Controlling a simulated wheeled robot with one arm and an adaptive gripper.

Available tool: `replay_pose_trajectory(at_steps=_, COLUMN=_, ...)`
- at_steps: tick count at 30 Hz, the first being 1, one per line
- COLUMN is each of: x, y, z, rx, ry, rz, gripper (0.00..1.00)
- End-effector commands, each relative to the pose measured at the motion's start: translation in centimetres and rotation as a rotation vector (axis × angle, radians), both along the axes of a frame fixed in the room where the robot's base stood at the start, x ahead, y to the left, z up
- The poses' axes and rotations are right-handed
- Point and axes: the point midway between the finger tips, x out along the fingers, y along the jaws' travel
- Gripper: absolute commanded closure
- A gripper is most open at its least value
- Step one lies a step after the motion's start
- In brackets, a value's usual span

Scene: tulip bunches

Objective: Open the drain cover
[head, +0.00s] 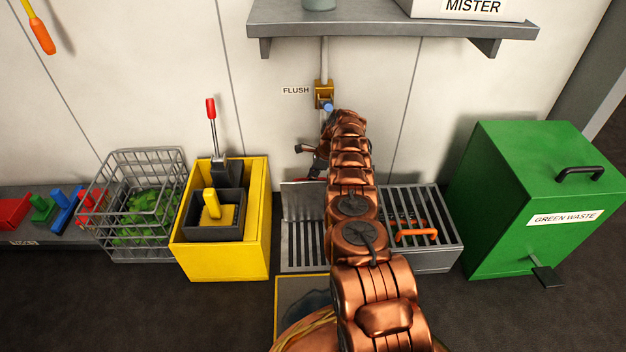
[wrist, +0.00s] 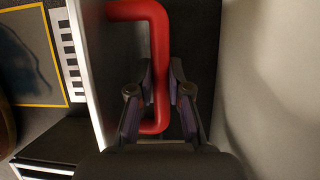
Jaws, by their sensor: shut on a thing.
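The drain cover (head: 302,201) is a grey plate in the middle of the head view, raised steeply above a slotted drain (head: 302,260). Its red handle (wrist: 155,22) runs through the middle of the wrist view, and only a bit of red shows behind the plate in the head view. My gripper (wrist: 161,92) has its two fingers on either side of the red handle and is shut on it. In the head view my gripper (head: 313,163) is on the wall side of the plate, partly hidden by my arm. The cover's edge is pale in the wrist view.
A grate with an orange handle (head: 415,234) is right of my arm, then a green waste bin (head: 535,215). A yellow box (head: 222,260) and a wire basket (head: 150,245) stand left. A flush valve (head: 323,94) is on the wall under a shelf (head: 390,32).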

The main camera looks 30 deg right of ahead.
Motion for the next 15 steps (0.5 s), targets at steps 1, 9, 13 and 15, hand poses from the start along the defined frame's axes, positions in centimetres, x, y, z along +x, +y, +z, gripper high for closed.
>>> replay_pose_trajectory(at_steps=1, x=-0.06, y=-0.18, z=-0.04, rx=-0.001, ry=0.001, rz=-0.003, gripper=1.00)
replay_pose_trajectory(at_steps=9, x=-0.03, y=-0.17, z=0.04, rx=-0.001, ry=-0.001, rz=-0.003, gripper=0.77)
replay_pose_trajectory(at_steps=13, x=-0.01, y=-0.12, z=0.05, rx=0.000, ry=-0.002, rz=-0.002, gripper=0.64)
replay_pose_trajectory(at_steps=15, x=0.01, y=-0.10, z=0.06, rx=0.000, ry=-0.002, rz=-0.002, gripper=0.57)
